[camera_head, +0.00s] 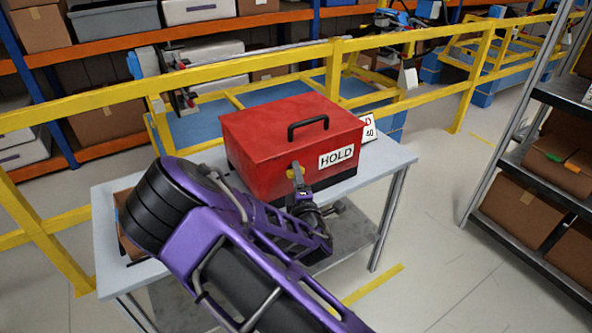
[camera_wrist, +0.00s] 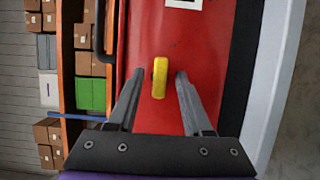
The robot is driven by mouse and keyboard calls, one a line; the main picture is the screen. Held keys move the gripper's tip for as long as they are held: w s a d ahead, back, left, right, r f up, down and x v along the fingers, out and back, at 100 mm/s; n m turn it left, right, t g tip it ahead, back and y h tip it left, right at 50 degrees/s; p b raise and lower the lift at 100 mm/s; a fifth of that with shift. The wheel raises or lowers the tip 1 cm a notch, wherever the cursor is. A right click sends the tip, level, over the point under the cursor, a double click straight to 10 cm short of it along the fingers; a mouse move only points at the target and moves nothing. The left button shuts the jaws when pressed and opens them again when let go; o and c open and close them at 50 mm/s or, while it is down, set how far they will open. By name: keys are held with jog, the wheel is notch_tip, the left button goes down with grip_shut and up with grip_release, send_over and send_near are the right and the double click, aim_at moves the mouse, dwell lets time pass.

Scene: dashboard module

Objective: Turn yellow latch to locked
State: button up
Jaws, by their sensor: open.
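The red box (camera_head: 285,145) with a black handle (camera_head: 308,126) and a HOLD label (camera_head: 336,156) stands on the table. The yellow latch (camera_head: 292,172) is on its front face, partly hidden behind my gripper in the head view. In the wrist view the yellow latch (camera_wrist: 160,77) is a narrow piece lying lengthwise up and down the picture, against the red face (camera_wrist: 200,50). My gripper (camera_wrist: 156,85) is open, one finger on each side of the latch with a gap to both. Whether the fingertips reach the latch's depth I cannot tell.
The pale table (camera_head: 385,160) has bare surface right of the box. A small white sign (camera_head: 369,127) stands behind the box's right side. A yellow railing (camera_head: 250,65) runs behind the table. A metal shelf with cardboard boxes (camera_head: 519,207) stands at the right.

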jog(key=shift+c, duration=0.2)
grip_shut()
jog(key=shift+r, duration=0.1)
dwell(0.4)
jog(key=shift+w+d+r+m+g+y+b, duration=0.1)
jog(key=shift+m+g+y+b, duration=0.7)
jog(key=shift+m, duration=1.45)
jog(key=shift+w+d+r+m+g+y+b, duration=0.15)
jog(key=shift+m+g+y, duration=0.25)
jog(key=shift+m+g, duration=1.35)
jog(key=shift+d+m+g+y+b, duration=0.1)
jog(key=shift+m+g+y+b, duration=0.45)
jog(key=shift+m, duration=2.15)
